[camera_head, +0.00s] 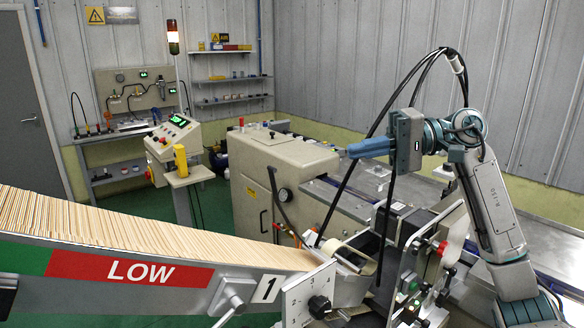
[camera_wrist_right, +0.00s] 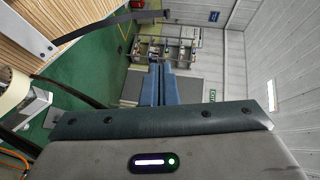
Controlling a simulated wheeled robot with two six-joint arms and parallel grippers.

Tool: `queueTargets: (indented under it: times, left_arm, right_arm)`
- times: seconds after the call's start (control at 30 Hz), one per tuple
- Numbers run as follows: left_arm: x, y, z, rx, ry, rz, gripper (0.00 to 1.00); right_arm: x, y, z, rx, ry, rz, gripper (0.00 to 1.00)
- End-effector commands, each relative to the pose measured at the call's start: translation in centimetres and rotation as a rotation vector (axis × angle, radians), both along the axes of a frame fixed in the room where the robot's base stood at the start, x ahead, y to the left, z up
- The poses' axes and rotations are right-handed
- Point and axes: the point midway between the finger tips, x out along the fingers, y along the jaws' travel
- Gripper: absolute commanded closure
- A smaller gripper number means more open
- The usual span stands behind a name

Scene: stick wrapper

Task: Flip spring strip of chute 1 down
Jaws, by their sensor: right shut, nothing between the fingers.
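Chute 1 (camera_head: 180,275) runs in from the left with its pile of wooden sticks, a red LOW band and a "1" plate. A thin dark strip, which looks like its spring strip (camera_head: 279,205), stands raised and tilted behind the chute's lower end, its tip bent. In the wrist view the strip (camera_wrist_right: 110,24) reaches out over the green floor from a metal edge. My right gripper (camera_head: 352,151) is shut and empty, pointing left, above and to the right of the strip, apart from it. In the wrist view its fingers (camera_wrist_right: 158,85) are together. My left gripper is not in view.
A cream roll (camera_head: 338,248) sits at the chute's end, beside a dial plate (camera_head: 310,300). A beige machine cabinet (camera_head: 255,185) stands behind the strip. Dark cables hang below my right arm. A control console (camera_head: 172,140) stands farther back. The air left of my right gripper looks clear.

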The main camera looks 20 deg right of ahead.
Motion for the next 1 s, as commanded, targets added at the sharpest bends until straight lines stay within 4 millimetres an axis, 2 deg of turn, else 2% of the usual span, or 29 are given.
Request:
queueTargets:
  times: [0.1,0.2,0.37,0.57,0.8,1.0]
  left_arm:
    - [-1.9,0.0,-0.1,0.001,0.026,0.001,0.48]
    - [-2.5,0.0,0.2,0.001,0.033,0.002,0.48]
    - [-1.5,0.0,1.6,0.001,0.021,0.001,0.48]
    - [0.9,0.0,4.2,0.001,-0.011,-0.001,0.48]
    - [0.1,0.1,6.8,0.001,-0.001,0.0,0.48]
    - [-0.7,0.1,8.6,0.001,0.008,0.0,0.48]
  right_arm:
    - [0.0,0.0,0.0,0.001,0.001,0.0,1.0]
    - [0.1,0.4,0.0,0.002,0.002,0.001,1.0]
    - [0.5,2.2,0.0,0.004,0.003,0.003,1.0]
    - [1.4,5.8,-0.4,0.007,0.002,0.005,1.0]
    - [2.4,9.9,-1.2,0.007,0.004,0.005,1.0]
    - [1.1,11.9,-1.9,0.004,0.004,0.002,1.0]
